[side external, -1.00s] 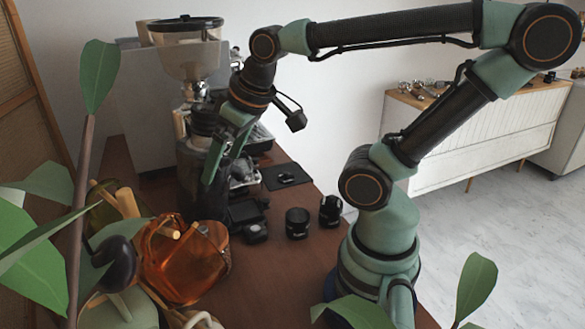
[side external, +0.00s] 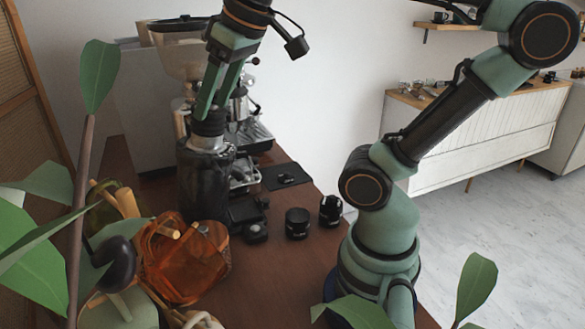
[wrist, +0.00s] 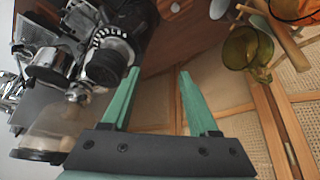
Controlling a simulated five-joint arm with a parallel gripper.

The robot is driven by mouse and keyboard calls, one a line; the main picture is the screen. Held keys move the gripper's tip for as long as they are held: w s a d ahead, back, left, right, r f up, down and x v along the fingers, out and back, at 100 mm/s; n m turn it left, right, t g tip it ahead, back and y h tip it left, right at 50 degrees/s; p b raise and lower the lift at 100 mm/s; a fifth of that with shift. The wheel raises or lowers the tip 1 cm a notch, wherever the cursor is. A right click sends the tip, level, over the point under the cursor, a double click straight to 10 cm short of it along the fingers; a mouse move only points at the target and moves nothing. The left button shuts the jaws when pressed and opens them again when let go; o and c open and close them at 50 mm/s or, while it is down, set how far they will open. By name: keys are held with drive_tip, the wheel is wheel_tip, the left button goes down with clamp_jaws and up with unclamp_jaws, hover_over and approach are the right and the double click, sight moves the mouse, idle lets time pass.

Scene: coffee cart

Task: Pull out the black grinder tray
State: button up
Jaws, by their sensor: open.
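A black tray-like piece (side external: 246,210) sits at the foot of the dark grinder body (side external: 203,185) in the side view; I take it to be the grinder tray, though its edges blend into dark parts nearby. My gripper (side external: 207,112) points down in front of the grinder's upper part, well above the tray. In the wrist view my gripper (wrist: 159,72) is open with nothing between its fingers. The grinder's black ribbed collar (wrist: 103,67) is just left of the left finger there. I cannot make out the tray in the wrist view.
An orange glass vessel (side external: 187,262) stands in front of the grinder. Two small black cylinders (side external: 297,222) (side external: 330,210) stand to the right, and a dark mat (side external: 287,176) lies behind them. Plant leaves (side external: 35,245) fill the near left.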

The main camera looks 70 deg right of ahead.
drive_tip(key=w+d+r+m+g, duration=0.1)
drive_tip(key=w+d+m+g, duration=0.3)
drive_tip(key=d, duration=0.6)
drive_tip(key=m+g, duration=0.2)
drive_tip(key=m, duration=0.3)
hover_over(266, 200)
wheel_tip(266, 200, down, 21)
wheel_tip(266, 200, down, 13)
drive_tip(key=shift+r, duration=0.1)
clamp_jaws()
idle(0.9)
